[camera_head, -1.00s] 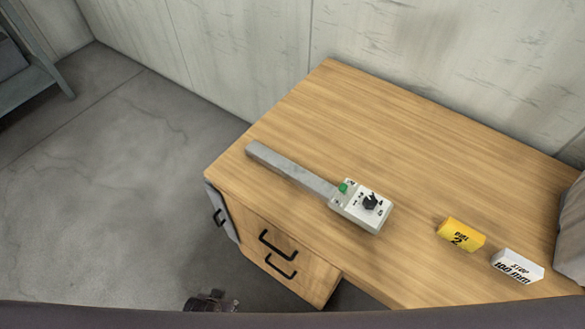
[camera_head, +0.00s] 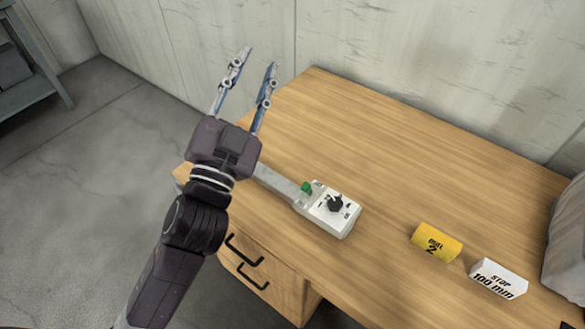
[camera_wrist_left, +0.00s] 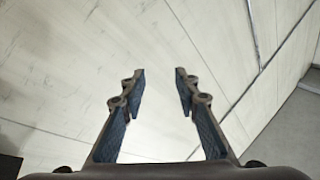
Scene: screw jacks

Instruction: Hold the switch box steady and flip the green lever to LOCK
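The white switch box (camera_head: 333,218) lies on the wooden desk, with a black knob (camera_head: 336,203) on its face. The green lever (camera_head: 306,188) is a small green piece at the box's left end, where a flat grey bar (camera_head: 274,181) joins it. My left gripper (camera_head: 260,58) is open and empty, raised to the upper left of the box and well apart from it. In the left wrist view its two fingers (camera_wrist_left: 158,75) are spread with only wall between them. My left arm hides the far end of the bar. My right gripper is not in view.
The wooden desk (camera_head: 400,150) is clear behind the box. A yellow block marked 2 (camera_head: 436,242) and a white block marked STOP 100 mm (camera_head: 498,279) lie to the right. A grey object (camera_head: 566,245) stands at the right edge. The wall (camera_head: 420,60) rises behind the desk.

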